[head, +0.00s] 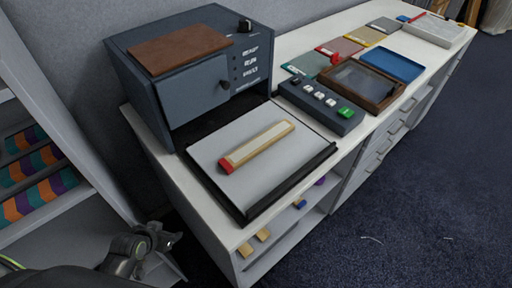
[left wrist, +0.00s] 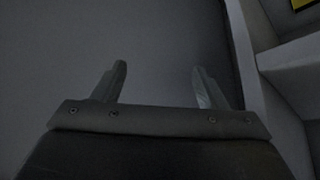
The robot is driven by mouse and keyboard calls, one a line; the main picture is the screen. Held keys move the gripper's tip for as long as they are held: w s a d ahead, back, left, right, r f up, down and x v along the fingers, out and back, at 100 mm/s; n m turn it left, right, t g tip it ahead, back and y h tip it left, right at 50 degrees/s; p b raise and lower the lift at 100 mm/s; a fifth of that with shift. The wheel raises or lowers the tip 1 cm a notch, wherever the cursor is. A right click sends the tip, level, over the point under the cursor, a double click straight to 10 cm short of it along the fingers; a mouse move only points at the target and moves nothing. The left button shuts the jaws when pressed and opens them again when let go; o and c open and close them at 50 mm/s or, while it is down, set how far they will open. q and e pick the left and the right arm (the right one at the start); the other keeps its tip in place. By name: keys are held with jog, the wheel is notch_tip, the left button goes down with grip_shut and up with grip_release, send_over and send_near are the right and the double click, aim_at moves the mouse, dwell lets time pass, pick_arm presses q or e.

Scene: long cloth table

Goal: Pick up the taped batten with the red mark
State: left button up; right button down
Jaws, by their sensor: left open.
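The taped batten (head: 259,145) is a pale wooden strip with a lighter band along it and a red mark at its near left end. It lies at a slant on a grey plate (head: 293,165) that sits out in front of the dark grey machine. My left gripper (head: 172,238) is low at the left in the head view, beside the cabinet and well apart from the batten. In the left wrist view its two fingers (left wrist: 160,85) are spread with nothing between them. My right gripper is not in view.
The dark grey machine (head: 240,95) carries a brown board (head: 182,49). A button box (head: 320,104), a brown frame (head: 397,92) and a blue tray (head: 392,64) stand farther along the white cabinet. Shelving with striped rolls (head: 35,195) is at the left. Carpet lies open at right.

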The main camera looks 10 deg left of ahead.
pick_arm(q)
jog(key=d+r+m+t+h+b, duration=0.15)
jog(key=d+r, duration=0.25)
jog(key=r, duration=0.5)
jog(key=d+r+m+h+b, duration=0.1)
jog(key=d+r+m+h, duration=0.2)
jog(key=r, duration=0.5)
jog(key=m+t+h, duration=0.3)
jog(key=h, duration=0.1)
send_near(244, 152)
jog(key=p+x, duration=0.1)
jog(key=x, duration=0.2)
jog(key=shift+s+d+f+n+g+y+p, duration=0.15)
jog(key=shift+d+f+n+g+y+p, duration=0.1)
jog(key=shift+p, duration=0.1)
jog(key=x, duration=0.1)
jog(key=p+x, duration=0.1)
jog(key=x, duration=0.2)
jog(key=shift+w+r, duration=0.3)
jog(key=shift+w, duration=0.15)
jog(key=shift+w+d+f+p, duration=0.15)
jog(key=shift+w+f+p, duration=0.05)
jog(key=shift+w+p, duration=0.1)
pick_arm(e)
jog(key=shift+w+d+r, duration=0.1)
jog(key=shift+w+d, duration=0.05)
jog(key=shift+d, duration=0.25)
